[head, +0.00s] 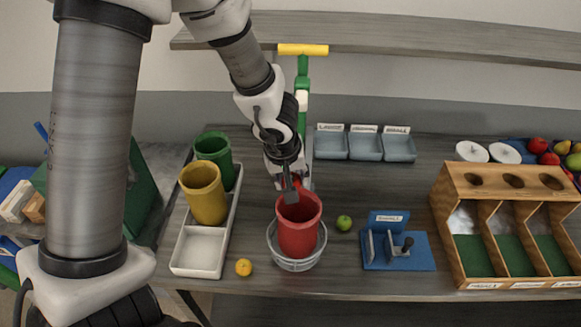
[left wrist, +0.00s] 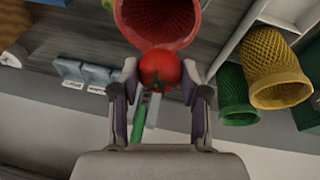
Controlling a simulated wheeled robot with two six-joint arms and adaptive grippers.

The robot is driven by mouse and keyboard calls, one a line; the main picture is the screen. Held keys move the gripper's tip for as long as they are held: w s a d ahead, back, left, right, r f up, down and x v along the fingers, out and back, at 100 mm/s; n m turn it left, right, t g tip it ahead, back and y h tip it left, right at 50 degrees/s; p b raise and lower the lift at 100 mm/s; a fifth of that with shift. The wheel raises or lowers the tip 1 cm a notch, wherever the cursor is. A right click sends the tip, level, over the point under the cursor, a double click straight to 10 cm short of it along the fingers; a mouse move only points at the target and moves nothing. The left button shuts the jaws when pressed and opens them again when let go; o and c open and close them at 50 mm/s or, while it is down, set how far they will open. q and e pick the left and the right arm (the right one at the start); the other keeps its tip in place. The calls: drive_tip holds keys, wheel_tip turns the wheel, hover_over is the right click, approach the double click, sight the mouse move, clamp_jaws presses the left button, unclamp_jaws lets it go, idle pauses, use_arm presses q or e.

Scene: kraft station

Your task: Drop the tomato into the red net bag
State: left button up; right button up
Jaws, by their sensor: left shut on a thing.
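The red net bag (head: 298,229) stands upright with its mouth open, in a round wire holder (head: 296,262) on the table. My left gripper (head: 290,190) reaches down to the far rim of the bag. In the left wrist view my left gripper (left wrist: 159,85) is shut on a red tomato (left wrist: 160,68). The tomato is at the edge of the red net bag's mouth (left wrist: 158,20) in that view; I cannot tell whether it is over the opening or just beside it. In the head view the tomato is mostly hidden by the gripper. My right gripper is not in view.
A white tray (head: 195,252) at left holds a yellow net bag (head: 204,195) and a green net bag (head: 214,155). An orange fruit (head: 243,267) and a green fruit (head: 344,222) lie near the holder. A blue stand (head: 398,251) and wooden bin (head: 447,205) are right.

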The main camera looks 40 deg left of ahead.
use_arm(q)
drive_tip(key=shift+d+f, duration=0.45)
drive_tip(key=shift+f, duration=0.2)
drive_tip(key=shift+a+f, duration=0.15)
drive_tip(key=shift+a, duration=0.3)
drive_tip(key=o, duration=1.1)
drive_tip(key=shift+o, duration=0.2)
drive_tip(key=shift+d, duration=0.25)
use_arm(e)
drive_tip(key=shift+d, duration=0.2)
use_arm(q)
drive_tip(key=shift+s+a+r, duration=0.1)
drive_tip(key=shift+a+r, duration=0.05)
drive_tip(key=shift+r, duration=0.35)
drive_tip(key=v, duration=1.1)
drive_tip(key=shift+d, duration=0.2)
